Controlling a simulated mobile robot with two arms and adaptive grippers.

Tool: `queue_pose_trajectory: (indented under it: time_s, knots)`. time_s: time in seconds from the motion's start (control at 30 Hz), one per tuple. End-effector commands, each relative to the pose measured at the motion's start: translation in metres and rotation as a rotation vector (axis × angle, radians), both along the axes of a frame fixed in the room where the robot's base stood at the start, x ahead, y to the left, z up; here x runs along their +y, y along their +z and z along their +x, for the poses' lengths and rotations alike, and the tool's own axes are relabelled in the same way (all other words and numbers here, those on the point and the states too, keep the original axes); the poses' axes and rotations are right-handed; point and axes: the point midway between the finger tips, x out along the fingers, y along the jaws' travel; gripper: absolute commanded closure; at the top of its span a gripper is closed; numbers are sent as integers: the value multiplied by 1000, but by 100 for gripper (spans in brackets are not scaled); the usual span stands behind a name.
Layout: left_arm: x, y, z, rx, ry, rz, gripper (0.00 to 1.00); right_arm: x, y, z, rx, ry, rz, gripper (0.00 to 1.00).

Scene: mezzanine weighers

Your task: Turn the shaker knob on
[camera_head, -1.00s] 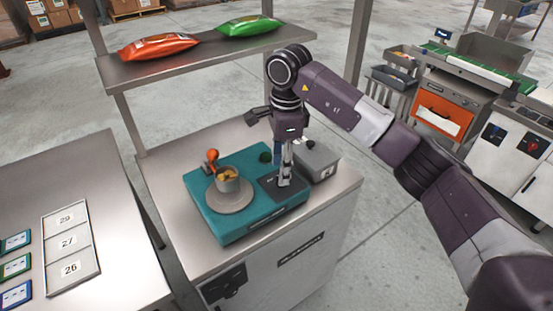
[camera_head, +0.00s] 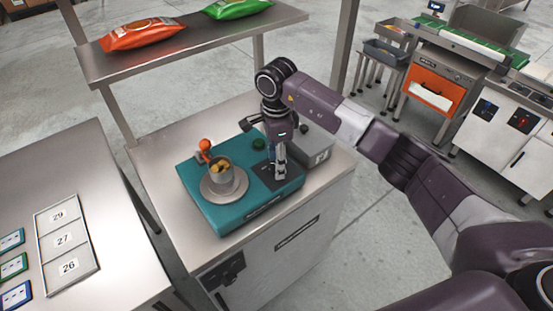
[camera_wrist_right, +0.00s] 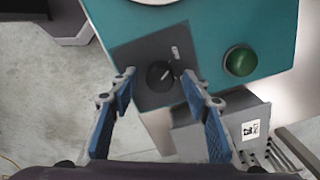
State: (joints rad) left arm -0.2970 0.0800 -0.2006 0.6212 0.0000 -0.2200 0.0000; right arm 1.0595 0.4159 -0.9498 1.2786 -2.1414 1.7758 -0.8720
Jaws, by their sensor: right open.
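My right gripper (camera_head: 280,178) points down over the panel and hides the knob in the head view. In the wrist view the right gripper (camera_wrist_right: 157,78) is open, with blue-padded fingers on either side of the knob; contact cannot be told. My left gripper is not in view.
A green button (camera_wrist_right: 241,61) is beside the panel. A grey box (camera_head: 318,145) stands right of the shaker. A steel shelf (camera_head: 190,52) with orange and green bags stands behind. A table with numbered cards (camera_head: 65,240) is at left.

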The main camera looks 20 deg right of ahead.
Motion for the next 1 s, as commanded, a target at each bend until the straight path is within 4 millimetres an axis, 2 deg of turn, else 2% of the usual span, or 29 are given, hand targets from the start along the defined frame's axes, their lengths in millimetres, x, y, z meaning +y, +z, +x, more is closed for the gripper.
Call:
queue_pose_trajectory:
  time_s: [0.07, 0.17, 0.53, 0.77, 1.0]
  knots:
    - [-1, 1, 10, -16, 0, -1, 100, 0, 0, 0, 0, 0, 0, 56]
    - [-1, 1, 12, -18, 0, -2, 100, 0, 0, 0, 0, 0, 0, 56]
    - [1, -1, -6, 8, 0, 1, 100, 0, 0, 0, -1, 0, 1, 97]
    - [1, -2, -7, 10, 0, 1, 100, 0, 0, 1, -2, -14, 0, 98]
    - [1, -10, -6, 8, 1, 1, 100, 0, -1, 1, -3, -112, 0, 98]
